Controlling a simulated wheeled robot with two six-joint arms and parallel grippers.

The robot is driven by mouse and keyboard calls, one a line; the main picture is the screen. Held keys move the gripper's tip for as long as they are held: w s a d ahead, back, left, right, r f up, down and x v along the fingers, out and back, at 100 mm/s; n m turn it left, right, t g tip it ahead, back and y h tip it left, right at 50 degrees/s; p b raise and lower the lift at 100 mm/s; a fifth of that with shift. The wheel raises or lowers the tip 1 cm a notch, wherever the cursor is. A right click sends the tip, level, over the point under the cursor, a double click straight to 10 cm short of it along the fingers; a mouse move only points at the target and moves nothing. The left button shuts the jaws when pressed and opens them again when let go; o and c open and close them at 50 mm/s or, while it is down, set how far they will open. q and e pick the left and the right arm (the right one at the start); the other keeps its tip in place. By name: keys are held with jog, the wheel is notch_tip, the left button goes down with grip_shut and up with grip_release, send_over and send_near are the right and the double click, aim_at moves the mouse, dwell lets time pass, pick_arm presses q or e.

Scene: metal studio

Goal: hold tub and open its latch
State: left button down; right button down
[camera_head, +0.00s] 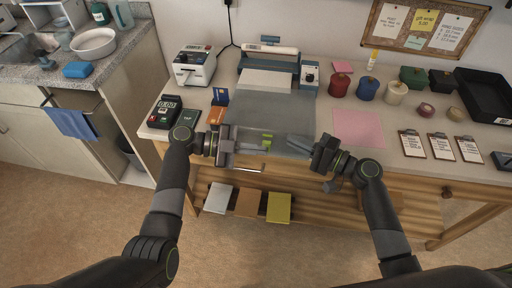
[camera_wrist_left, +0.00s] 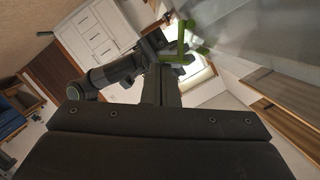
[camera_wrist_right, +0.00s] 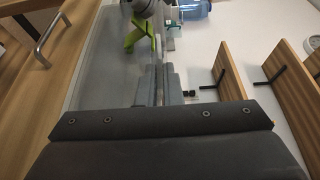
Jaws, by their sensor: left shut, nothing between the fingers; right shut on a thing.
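The clear, see-through tub (camera_head: 284,148) is at the front edge of the workbench, between my two grippers. Its green latch (camera_head: 267,141) faces me; the latch also shows in the left wrist view (camera_wrist_left: 184,46) and in the right wrist view (camera_wrist_right: 138,34). My right gripper (camera_head: 318,150) is shut on the tub's right side. The latch's exact position, open or closed, is too small to read.
The workbench (camera_head: 440,174) holds a blue-grey sealing machine (camera_head: 268,70) behind the tub, a card terminal (camera_head: 164,112) at left, and a pink sheet (camera_head: 358,129) and clipboards (camera_head: 411,144) at right. Several coloured pots stand behind. The shelf (camera_head: 325,212) below holds folded items.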

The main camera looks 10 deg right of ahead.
pick_arm(q)
jog(key=shift+s+f, duration=0.1)
jog(key=shift+f, duration=0.05)
jog(key=shift+s+f, duration=0.1)
jog(key=shift+f, duration=0.2)
jog(key=shift+s+a+f+m, duration=0.15)
jog(key=shift+f+m, duration=0.65)
jog(key=shift+f, duration=0.8)
jog(key=shift+s, duration=0.1)
